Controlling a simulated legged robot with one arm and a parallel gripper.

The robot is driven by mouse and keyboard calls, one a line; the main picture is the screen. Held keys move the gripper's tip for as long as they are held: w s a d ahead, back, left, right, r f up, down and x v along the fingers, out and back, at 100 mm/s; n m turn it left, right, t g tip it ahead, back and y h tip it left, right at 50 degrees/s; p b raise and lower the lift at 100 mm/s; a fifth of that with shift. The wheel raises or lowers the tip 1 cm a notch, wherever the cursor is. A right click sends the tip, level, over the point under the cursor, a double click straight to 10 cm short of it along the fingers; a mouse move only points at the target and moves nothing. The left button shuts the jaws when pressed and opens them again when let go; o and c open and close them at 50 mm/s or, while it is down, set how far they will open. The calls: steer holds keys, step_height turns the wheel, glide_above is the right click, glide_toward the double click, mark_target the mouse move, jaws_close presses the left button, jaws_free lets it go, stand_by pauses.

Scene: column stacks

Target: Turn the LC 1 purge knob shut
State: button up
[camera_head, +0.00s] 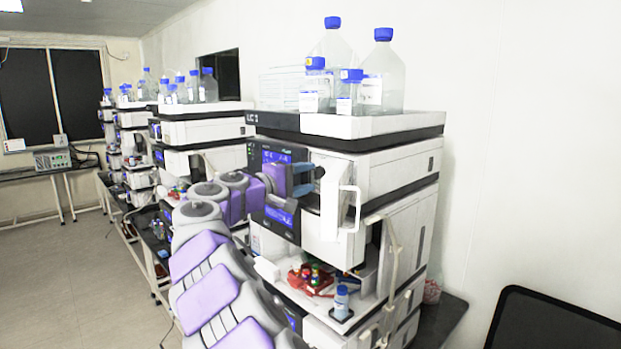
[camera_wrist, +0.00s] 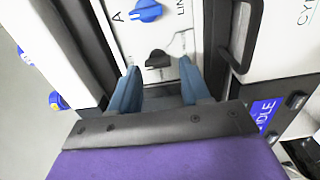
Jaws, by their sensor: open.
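The LC 1 stack (camera_head: 390,178) stands at the right in the head view, with its name on the top tray's front edge. My gripper (camera_head: 312,178) reaches its upper module beside a white door with a handle. In the wrist view, a small black knob (camera_wrist: 157,60) sits on a white panel, between and just beyond the two blue fingertips of my gripper (camera_wrist: 158,66). The fingers are open and apart from it. A blue knob (camera_wrist: 146,10) lies farther up the panel, beside printed letters. No readable label names the purge knob.
Blue-capped bottles (camera_head: 384,75) stand on the tray above. A dark handle (camera_wrist: 248,35) lies right of the fingers in the wrist view. An open bay with red racks (camera_head: 311,279) is below. More stacks (camera_head: 180,130) line the left; floor there is clear.

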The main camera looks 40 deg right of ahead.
steer(key=s+a, duration=0.1)
steer(key=a, duration=1.4)
